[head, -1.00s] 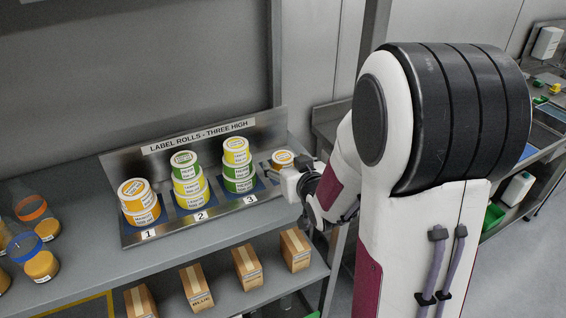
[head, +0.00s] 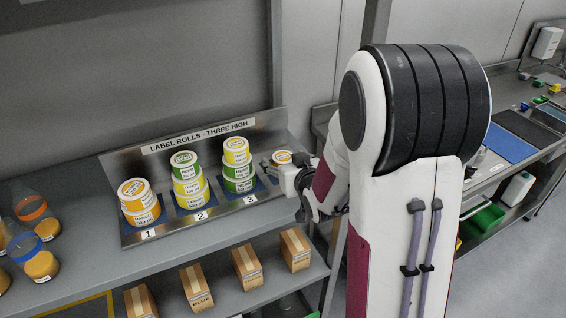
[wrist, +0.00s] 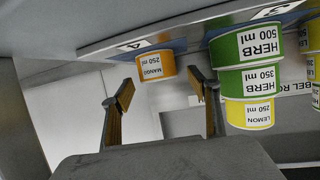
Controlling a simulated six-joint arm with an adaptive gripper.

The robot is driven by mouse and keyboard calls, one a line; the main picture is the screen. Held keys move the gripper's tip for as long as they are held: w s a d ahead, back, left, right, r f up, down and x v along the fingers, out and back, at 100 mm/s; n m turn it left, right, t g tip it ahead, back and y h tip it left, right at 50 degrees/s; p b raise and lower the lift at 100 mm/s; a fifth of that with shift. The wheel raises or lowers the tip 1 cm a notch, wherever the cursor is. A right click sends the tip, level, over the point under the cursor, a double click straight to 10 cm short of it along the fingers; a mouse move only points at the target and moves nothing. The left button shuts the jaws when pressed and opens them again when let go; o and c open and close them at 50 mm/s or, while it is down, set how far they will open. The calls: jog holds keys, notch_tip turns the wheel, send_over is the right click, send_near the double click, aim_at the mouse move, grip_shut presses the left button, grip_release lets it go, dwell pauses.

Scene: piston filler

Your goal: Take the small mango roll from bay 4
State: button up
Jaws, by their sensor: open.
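A single small mango roll, orange with a white "MANGO 250 ml" label, sits alone in bay 4 of the label rack. It shows in the head view (head: 282,157) and, upside down, in the wrist view (wrist: 155,68). My gripper (wrist: 161,86) is open and empty, and it faces the roll. In the wrist view the roll appears between and beyond the two fingertips, with no visible contact. In the head view my gripper (head: 279,170) is just in front of the roll at bay 4, and my wrist hides part of that bay.
Bay 3 beside it holds a lemon roll over two herb rolls (head: 238,171); this stack is close to one finger's side in the wrist view (wrist: 245,80). Bay 2 holds a mixed stack (head: 189,185), bay 1 mango rolls (head: 138,205). Boxes (head: 246,265) stand on the shelf below.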

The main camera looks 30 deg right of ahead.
aim_at(284, 159)
jog(key=shift+x, duration=1.55)
jog(key=c, duration=1.3)
